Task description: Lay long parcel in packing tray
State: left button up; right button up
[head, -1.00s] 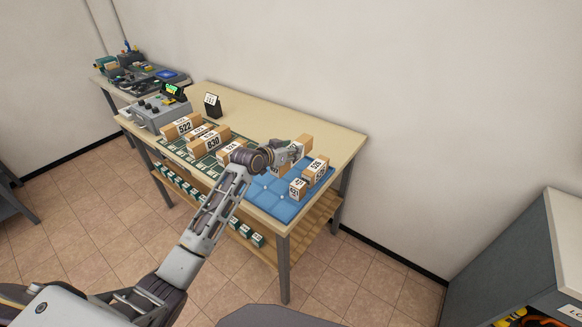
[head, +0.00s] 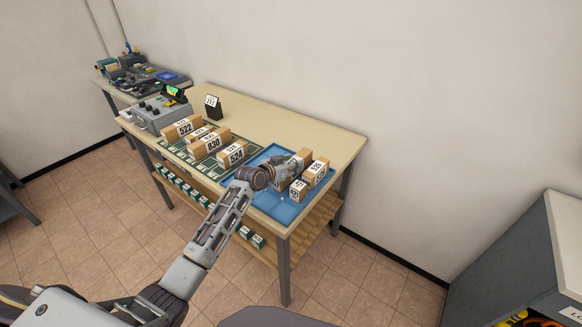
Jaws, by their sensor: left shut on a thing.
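The blue packing tray (head: 262,200) lies at the near right end of the wooden table. My left gripper (head: 291,168) is over the tray, shut on a brown parcel (head: 304,155), which looks like the long one. The gripper hides much of this parcel, so I cannot tell whether it touches the tray floor. Beside it on the right, a parcel with a white label (head: 316,172) stands in the tray. A smaller labelled parcel (head: 297,192) stands at the tray's near side. My right gripper is not in view.
Several labelled parcels, such as 830 (head: 207,145) and 524 (head: 232,154), stand on a green mat left of the tray. A grey device (head: 157,115) and a black number stand (head: 213,106) are farther back. The table's back right (head: 320,128) is clear.

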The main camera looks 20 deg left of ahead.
pick_arm(q)
jog(key=shift+f, duration=0.35)
jog(key=shift+f, duration=0.1)
jog(key=o, duration=1.3)
jog(key=shift+f, duration=0.1)
jog(key=shift+s, duration=0.1)
jog(key=v, duration=1.2)
